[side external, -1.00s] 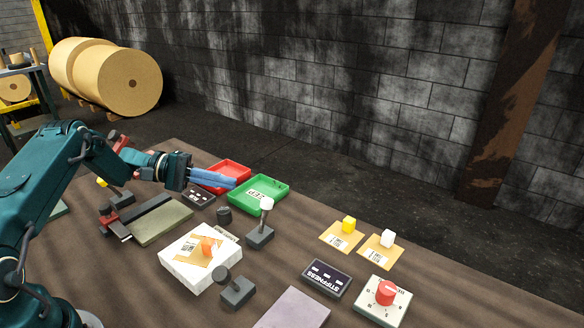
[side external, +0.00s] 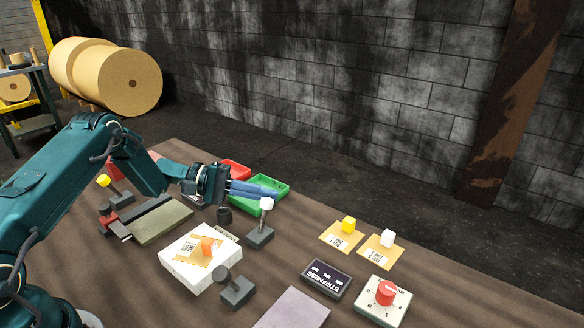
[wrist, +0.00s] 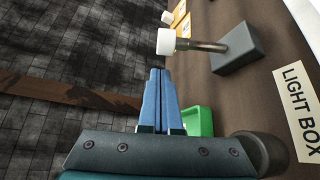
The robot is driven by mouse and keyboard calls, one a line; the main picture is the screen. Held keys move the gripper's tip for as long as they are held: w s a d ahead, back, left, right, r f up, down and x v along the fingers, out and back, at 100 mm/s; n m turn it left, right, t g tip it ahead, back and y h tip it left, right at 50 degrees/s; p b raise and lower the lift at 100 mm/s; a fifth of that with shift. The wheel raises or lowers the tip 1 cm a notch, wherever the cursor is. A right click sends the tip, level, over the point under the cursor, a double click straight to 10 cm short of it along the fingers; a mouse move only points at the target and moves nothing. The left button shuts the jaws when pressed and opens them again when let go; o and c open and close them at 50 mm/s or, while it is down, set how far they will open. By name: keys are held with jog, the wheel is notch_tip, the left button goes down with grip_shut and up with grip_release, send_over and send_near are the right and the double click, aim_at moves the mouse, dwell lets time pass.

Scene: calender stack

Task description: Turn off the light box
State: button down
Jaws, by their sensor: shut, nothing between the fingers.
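The light box (side external: 178,270) is a bright white slab on the table in the side view, with an orange block on a tan card on top. Its "LIGHT BOX" label (wrist: 297,115) lies beside it in the wrist view. Near the label stands a lever with a white knob (side external: 266,203) on a dark base (side external: 259,237); the knob also shows in the wrist view (wrist: 166,42). My gripper (side external: 277,193) is shut and empty, its blue fingers level, close to the knob on its far side. Whether they touch it I cannot tell.
A green tray (side external: 283,185) and a red tray (side external: 236,166) lie behind my gripper. A dark knob (side external: 224,215) stands left of the lever. A black-knobbed lever (side external: 236,288) is in front of the light box. Cards with yellow and white cubes lie right.

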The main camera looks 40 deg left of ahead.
aim_at(265, 199)
jog(key=shift+s+d+r, duration=0.1)
jog(key=shift+s+r, duration=0.1)
jog(key=shift+s, duration=0.2)
jog(key=shift+s+d+r, duration=0.1)
jog(key=shift+s+r, duration=0.05)
jog(key=shift+s, duration=0.25)
jog(key=shift+s+r+m+t+h, duration=0.3)
jog(key=shift+s+m+t, duration=0.2)
jog(key=shift+m, duration=0.1)
jog(key=shift+s+m+t+h, duration=0.3)
jog(key=shift+s+m, duration=0.1)
jog(key=shift+m, duration=0.1)
jog(key=shift+s+r, duration=0.3)
jog(key=shift+s, duration=0.6)
jog(key=shift+s+f, duration=0.1)
jog(key=shift+s, duration=0.85)
